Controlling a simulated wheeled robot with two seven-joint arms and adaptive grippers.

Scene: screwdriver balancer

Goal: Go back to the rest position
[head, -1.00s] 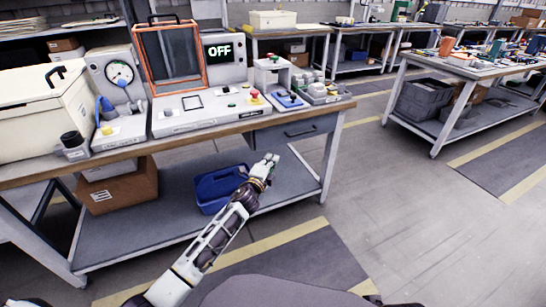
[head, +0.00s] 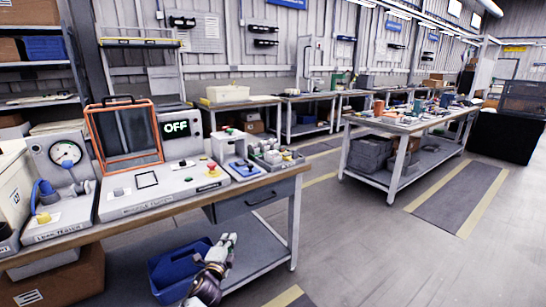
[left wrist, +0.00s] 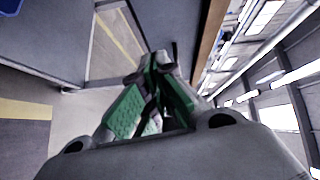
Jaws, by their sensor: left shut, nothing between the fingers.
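My left gripper (head: 226,243) shows low in the head view, in front of the workbench (head: 130,231) and below the height of its top. Its fingers are shut and empty. In the left wrist view the green-padded fingers (left wrist: 147,92) come together with nothing held between them. My right gripper shows in neither view.
The workbench holds a tester with an orange-framed guard (head: 127,139), a display reading OFF (head: 178,129) and a red button (head: 212,170). A blue bin (head: 172,268) is on its lower shelf. Another bench (head: 400,124) stands to the right, with free floor (head: 365,235) between.

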